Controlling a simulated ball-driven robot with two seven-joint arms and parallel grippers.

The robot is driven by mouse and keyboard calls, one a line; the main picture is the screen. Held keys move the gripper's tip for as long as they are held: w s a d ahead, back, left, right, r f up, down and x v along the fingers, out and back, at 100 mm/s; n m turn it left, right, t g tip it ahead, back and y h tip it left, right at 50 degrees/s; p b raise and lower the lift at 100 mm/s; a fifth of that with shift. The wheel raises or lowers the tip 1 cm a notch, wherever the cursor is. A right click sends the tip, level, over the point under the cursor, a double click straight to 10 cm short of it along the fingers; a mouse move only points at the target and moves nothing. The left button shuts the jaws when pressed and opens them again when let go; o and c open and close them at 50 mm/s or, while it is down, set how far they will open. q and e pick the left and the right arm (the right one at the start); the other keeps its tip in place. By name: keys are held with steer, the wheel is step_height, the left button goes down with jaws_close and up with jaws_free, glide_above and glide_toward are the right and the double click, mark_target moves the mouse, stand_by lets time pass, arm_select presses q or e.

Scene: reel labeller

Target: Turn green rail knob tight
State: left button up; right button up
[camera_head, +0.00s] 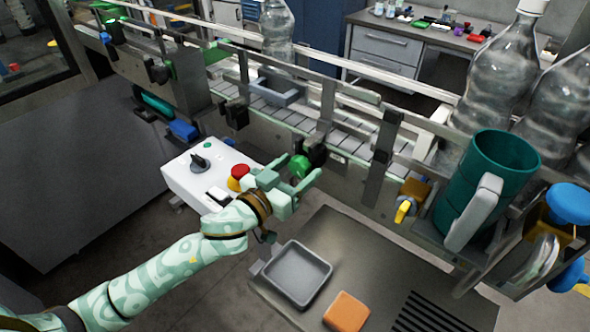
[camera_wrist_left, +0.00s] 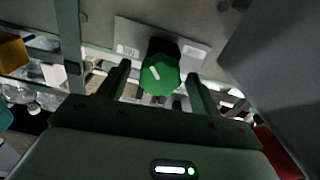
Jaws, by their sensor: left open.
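The green rail knob (camera_head: 299,166) sits on a black mount at the front side of the conveyor. In the left wrist view the green knob (camera_wrist_left: 160,75) is centred, with a white mark on its face. My left gripper (camera_head: 306,182) is open, with its fingers pointing at the knob. In the left wrist view its two fingertips (camera_wrist_left: 157,80) stand to either side of the knob, with gaps visible; whether they touch it I cannot tell. My right gripper does not show.
A white control box with a red button (camera_head: 240,171) stands just left of my left gripper. A grey tray (camera_head: 262,268) and an orange block (camera_head: 346,312) lie on the plate below. A teal cylinder (camera_head: 503,150) and bottles (camera_head: 500,65) stand at the right.

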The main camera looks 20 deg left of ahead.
arm_select(q)
steer(key=c, duration=1)
steer(key=shift+o, duration=0.2)
steer(key=shift+r+m+p, duration=0.1)
steer(key=shift+m+p, duration=0.3)
steer(key=shift+p, duration=0.05)
steer(key=shift+m, duration=0.3)
steer(key=o, duration=1)
steer(key=shift+c, duration=0.2)
steer(key=shift+s, duration=0.1)
